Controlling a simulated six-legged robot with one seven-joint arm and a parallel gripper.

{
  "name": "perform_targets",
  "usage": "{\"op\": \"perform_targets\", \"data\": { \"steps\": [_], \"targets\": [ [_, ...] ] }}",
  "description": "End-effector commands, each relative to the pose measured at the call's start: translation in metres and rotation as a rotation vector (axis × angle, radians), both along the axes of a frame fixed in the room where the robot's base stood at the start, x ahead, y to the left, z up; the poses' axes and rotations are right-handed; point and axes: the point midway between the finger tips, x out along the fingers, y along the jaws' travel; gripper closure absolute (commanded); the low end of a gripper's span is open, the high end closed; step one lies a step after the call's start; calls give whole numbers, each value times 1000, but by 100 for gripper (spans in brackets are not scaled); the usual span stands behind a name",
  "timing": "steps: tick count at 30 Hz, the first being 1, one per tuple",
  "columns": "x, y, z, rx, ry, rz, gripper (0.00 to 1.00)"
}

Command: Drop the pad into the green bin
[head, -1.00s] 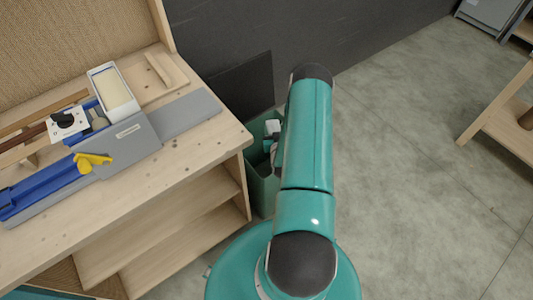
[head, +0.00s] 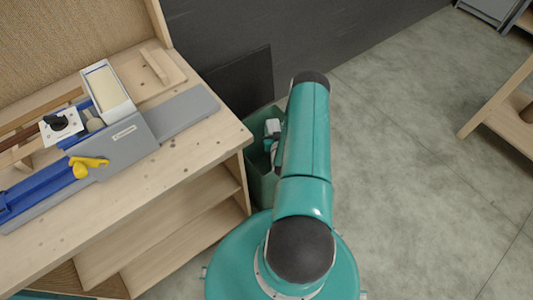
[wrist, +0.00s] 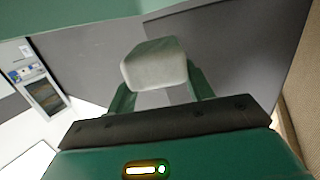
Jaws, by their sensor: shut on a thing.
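My gripper (wrist: 160,82) is shut on a pale grey-white pad (wrist: 155,62), which sits between its two green fingers in the wrist view. In the head view, the green bin (head: 262,188) stands on the floor just right of the wooden bench. My teal arm hides the bin's right part. A small part of my arm's end shows over the bin's opening, left of the arm. The head view does not show the pad clearly, and how deep it hangs I cannot tell. A green surface (wrist: 70,20) crosses the top of the wrist view.
The wooden bench (head: 195,160) holds a grey and blue fixture (head: 115,140) with a yellow lever and a white box (head: 105,90) with a cream block. A dark wall (head: 350,35) is behind the bin. Open floor (head: 410,170) lies to the right.

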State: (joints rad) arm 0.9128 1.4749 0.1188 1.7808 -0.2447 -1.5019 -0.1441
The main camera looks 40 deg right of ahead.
Motion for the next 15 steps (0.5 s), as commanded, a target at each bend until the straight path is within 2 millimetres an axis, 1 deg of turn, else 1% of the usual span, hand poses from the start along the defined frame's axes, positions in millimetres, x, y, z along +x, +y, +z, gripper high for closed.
{"op": "perform_targets", "data": {
  "steps": [3,9,10,13,14,15],
  "targets": [
    [1,-1,-3,0,-1,1,86],
    [2,-2,-3,0,-1,1,86],
    [3,-2,-3,0,-1,1,46],
    [3,-2,-3,0,-1,1,27],
    [3,-2,-3,0,-1,1,23],
    [3,-2,-3,0,-1,1,23]
  ]
}}
